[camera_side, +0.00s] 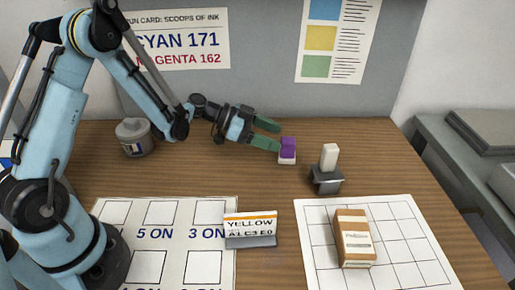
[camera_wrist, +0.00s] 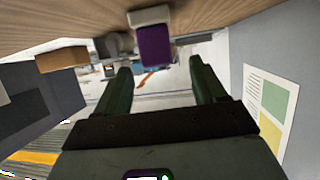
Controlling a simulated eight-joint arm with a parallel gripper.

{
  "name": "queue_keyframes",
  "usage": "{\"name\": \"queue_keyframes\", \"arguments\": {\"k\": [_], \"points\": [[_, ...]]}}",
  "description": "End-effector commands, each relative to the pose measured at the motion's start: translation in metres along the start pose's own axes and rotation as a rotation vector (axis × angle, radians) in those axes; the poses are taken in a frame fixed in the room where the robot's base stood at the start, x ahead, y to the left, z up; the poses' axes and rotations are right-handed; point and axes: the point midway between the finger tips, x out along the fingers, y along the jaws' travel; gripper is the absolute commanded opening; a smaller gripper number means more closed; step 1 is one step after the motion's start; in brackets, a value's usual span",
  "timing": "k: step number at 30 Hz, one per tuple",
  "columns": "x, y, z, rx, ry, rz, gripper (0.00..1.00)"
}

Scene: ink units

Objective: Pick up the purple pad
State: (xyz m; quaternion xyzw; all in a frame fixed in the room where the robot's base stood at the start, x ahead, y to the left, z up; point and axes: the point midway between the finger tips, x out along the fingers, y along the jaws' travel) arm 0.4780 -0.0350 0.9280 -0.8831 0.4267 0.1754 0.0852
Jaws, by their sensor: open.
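The purple pad (camera_side: 288,144) sits on a small white base (camera_side: 287,159) on the wooden table, right of the middle in the side view. In the wrist view the purple pad (camera_wrist: 154,46) shows at the top centre, beyond the fingertips. My gripper (camera_side: 275,136) has green fingers and is open. Its fingertips are close to the left side of the pad in the side view; I cannot tell whether they touch it. In the wrist view my gripper (camera_wrist: 158,66) has nothing between its fingers.
A white block in a dark holder (camera_side: 327,181) stands right of the pad. A grey jar (camera_side: 135,138) stands at the left back.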

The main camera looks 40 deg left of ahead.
Motion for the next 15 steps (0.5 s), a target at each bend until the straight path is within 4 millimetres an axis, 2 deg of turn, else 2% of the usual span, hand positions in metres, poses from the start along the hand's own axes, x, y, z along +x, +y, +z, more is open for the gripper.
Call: {"name": "queue_keyframes", "arguments": {"k": [9,15], "points": [[0.041,0.003,-0.002,0.0,0.0,0.003,0.7],[0.051,0.003,-0.002,-0.001,0.0,0.001,0.7]]}}
